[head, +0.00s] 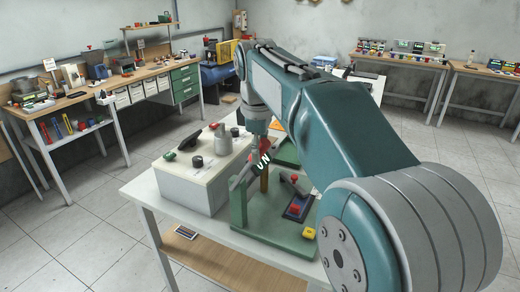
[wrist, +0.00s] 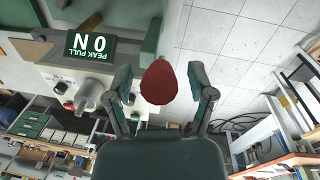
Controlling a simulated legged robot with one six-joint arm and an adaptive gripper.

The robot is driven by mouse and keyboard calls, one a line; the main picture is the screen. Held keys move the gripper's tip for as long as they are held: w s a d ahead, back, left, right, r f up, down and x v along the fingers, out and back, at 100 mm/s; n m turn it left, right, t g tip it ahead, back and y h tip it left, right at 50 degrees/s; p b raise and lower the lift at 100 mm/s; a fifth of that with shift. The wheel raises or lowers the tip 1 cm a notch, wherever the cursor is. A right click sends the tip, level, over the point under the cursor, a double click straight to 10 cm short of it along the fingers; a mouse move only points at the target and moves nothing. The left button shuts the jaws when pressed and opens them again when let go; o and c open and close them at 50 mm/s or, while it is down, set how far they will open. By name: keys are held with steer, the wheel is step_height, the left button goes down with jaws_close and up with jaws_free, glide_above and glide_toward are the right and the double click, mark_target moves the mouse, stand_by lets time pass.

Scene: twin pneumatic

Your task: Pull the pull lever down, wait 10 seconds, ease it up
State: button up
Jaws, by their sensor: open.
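A dark red rounded knob (wrist: 160,82), likely the pull lever's end, shows in the wrist view between the two fingers of my gripper (wrist: 161,77). The fingers are spread, with a visible gap on each side of the knob. The rest of the lever is hidden behind the knob. A dark display (wrist: 91,46) beside it reads 0 N with PEAK PULL, upside down in this view. In the head view my gripper (head: 258,152) points down over the green stand (head: 240,208), and my arm hides part of it.
A white box with knobs (head: 190,185) stands left of the green stand on the white table (head: 150,192). A small dark panel with red parts (head: 298,207) lies right of it. Cluttered workbenches (head: 60,102) line the walls. The tiled floor around is clear.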

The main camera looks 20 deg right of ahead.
steer(key=shift+f, duration=0.1)
jaws_close()
steer(key=shift+s+d, duration=0.1)
steer(key=shift+d, duration=0.05)
